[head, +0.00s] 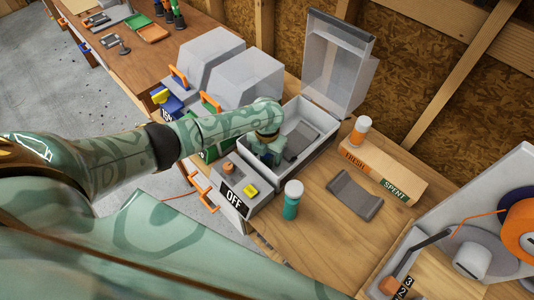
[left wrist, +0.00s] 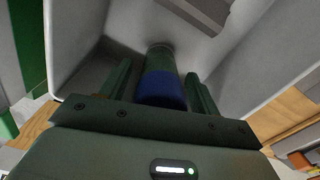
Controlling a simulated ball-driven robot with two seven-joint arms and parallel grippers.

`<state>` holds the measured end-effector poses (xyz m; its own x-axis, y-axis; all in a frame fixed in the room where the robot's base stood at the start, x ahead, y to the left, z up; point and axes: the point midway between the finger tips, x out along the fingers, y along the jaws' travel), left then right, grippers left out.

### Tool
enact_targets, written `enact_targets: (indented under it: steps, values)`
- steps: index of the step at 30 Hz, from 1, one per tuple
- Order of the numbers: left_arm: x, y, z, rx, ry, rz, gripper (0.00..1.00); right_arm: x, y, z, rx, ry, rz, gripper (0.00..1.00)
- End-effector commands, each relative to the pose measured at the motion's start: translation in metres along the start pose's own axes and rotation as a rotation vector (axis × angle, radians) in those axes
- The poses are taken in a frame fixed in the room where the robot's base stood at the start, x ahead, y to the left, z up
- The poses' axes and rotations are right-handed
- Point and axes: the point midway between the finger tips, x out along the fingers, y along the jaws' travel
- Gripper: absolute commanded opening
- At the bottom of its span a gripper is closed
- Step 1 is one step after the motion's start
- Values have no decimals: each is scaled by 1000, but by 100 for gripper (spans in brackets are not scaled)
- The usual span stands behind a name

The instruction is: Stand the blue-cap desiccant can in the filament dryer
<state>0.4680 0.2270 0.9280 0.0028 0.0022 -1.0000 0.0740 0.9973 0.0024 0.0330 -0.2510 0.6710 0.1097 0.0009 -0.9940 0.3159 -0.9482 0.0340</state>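The filament dryer (head: 323,158) is a white open-topped box in the head view, its clear lid (head: 337,60) raised. My left gripper (head: 265,155) reaches down into its near left part. In the left wrist view the blue-cap can (left wrist: 163,88), dark green with its blue cap toward me, stands inside the dryer (left wrist: 80,30) near a corner. The left gripper's fingers (left wrist: 160,80) are on either side of it, with narrow gaps showing, so they look open around it. In the head view my gripper mostly hides the can. My right gripper is not in view.
A teal can with a white cap (head: 292,200) stands in front of the dryer.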

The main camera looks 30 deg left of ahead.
Motion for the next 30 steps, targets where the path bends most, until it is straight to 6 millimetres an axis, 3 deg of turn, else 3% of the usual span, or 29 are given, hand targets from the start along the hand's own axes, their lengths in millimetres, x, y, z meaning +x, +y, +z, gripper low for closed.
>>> enact_targets:
  steps: [10,21,25,30]
  values:
    - [-10,0,0,0,-2,0,62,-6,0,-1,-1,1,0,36]
    - [-92,0,1,1,-3,-1,62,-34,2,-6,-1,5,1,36]
    - [-112,0,1,1,-1,-1,62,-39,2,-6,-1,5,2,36]
    - [-124,0,0,1,0,-1,62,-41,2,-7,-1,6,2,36]
